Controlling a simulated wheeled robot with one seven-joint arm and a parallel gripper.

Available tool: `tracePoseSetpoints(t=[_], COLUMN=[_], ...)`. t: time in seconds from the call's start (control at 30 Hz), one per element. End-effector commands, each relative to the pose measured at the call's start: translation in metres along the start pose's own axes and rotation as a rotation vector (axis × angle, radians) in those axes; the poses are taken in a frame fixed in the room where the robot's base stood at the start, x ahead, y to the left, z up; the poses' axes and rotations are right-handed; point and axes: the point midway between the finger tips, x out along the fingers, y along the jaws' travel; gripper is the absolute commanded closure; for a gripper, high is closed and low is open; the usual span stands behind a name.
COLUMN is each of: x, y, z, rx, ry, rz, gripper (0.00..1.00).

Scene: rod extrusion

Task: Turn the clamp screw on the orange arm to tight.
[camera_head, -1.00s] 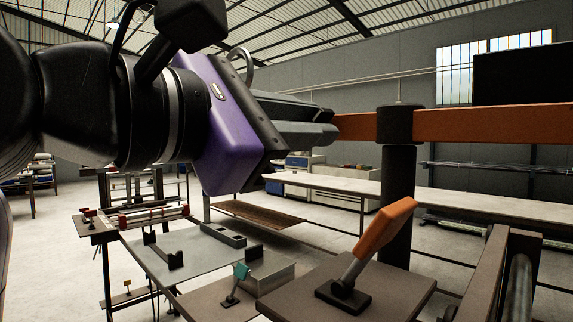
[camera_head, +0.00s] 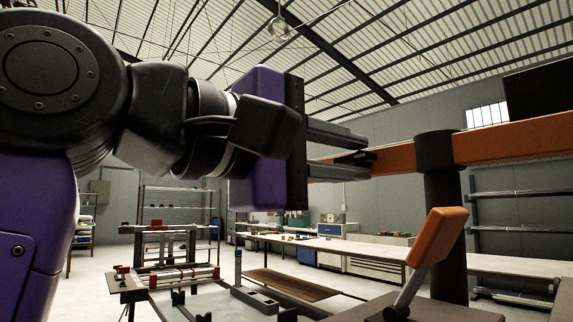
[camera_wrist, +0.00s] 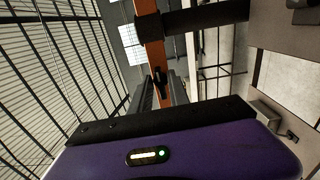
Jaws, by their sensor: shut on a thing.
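The orange arm (camera_head: 500,140) runs level from a dark post (camera_head: 442,190) toward my gripper (camera_head: 367,150). It also shows in the wrist view (camera_wrist: 148,25). A small dark part, which looks like the clamp screw (camera_wrist: 160,80), sits at the near end of the orange arm between my fingers. My gripper is shut on it, one finger above and one below in the head view. The fingers hide most of the screw, so how tight it is cannot be seen.
A lever with an orange grip (camera_head: 438,236) stands tilted on a bench plate below the arm. A rack with red-ended rods (camera_head: 170,277) is at lower left. A long pale worktable (camera_head: 360,246) stands behind. The air around my gripper is mostly clear.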

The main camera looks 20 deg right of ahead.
Motion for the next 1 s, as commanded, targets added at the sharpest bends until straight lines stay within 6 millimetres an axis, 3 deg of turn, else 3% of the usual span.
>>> tracePoseSetpoints(t=[0.6, 0.63, 0.67, 1.0], x=[-0.0001, -0.0001, -0.0001, -0.0016], y=[-0.0012, -0.0012, -0.0012, -0.0006], z=[0.0005, 0.0005, 0.0005, 0.0000], rx=[0.044, 0.044, 0.044, 0.043], ry=[-0.002, -0.002, -0.002, 0.000], rz=[-0.003, -0.003, -0.003, -0.001], gripper=[1.00, 0.76, 0.71, 0.69])
